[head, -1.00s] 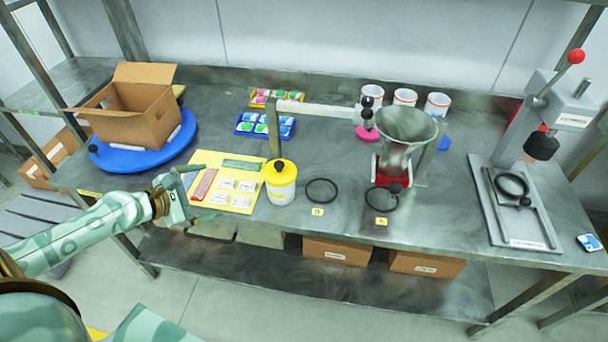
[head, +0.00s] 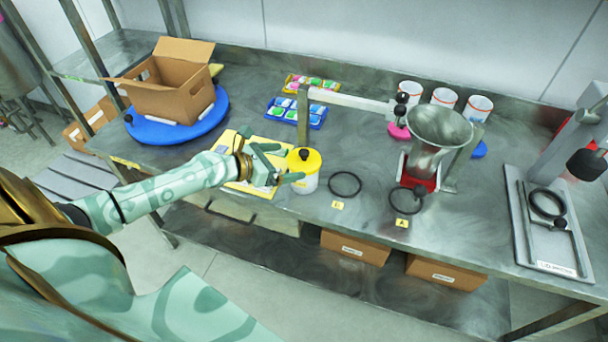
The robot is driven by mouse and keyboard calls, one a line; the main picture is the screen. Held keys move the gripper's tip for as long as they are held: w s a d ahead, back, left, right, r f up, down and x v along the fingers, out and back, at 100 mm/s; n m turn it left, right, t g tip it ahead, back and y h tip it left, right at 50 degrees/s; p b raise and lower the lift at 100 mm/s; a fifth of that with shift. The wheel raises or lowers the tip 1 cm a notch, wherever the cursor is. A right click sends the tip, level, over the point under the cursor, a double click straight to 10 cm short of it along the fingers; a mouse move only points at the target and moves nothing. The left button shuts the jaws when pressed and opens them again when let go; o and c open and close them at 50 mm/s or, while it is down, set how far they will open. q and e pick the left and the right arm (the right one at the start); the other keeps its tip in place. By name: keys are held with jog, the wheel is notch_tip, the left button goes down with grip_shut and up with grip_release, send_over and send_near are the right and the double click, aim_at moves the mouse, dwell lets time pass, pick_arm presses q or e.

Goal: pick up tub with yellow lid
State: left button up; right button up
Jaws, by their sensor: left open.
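The white tub with a yellow lid (head: 304,161) and black knob stands upright on the steel bench in the head view, at the right edge of a yellow mat. My left gripper (head: 285,165) is open just left of the tub, its fingers pointing right towards it. One finger overlaps the tub's left side in the picture; I cannot tell if it touches. The gripper hides part of the yellow mat (head: 232,145). My right gripper is not in view.
A metal post with a white arm (head: 345,101) rises right behind the tub. A black ring (head: 345,184) lies to its right, then the hopper (head: 437,128). A cardboard box (head: 165,85) sits on a blue turntable (head: 150,131) at left.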

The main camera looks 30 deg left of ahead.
aim_at(301, 161)
pick_arm(q)
jog(key=shift+x, duration=0.95)
jog(key=b+x, duration=0.1)
jog(key=x, duration=0.4)
jog(key=shift+f+b, duration=0.35)
jog(key=shift+f, duration=0.05)
jog(key=shift+s+r, duration=0.1)
jog(key=shift+s, duration=0.05)
jog(key=shift+c, duration=1.2)
jog(key=c, duration=0.9)
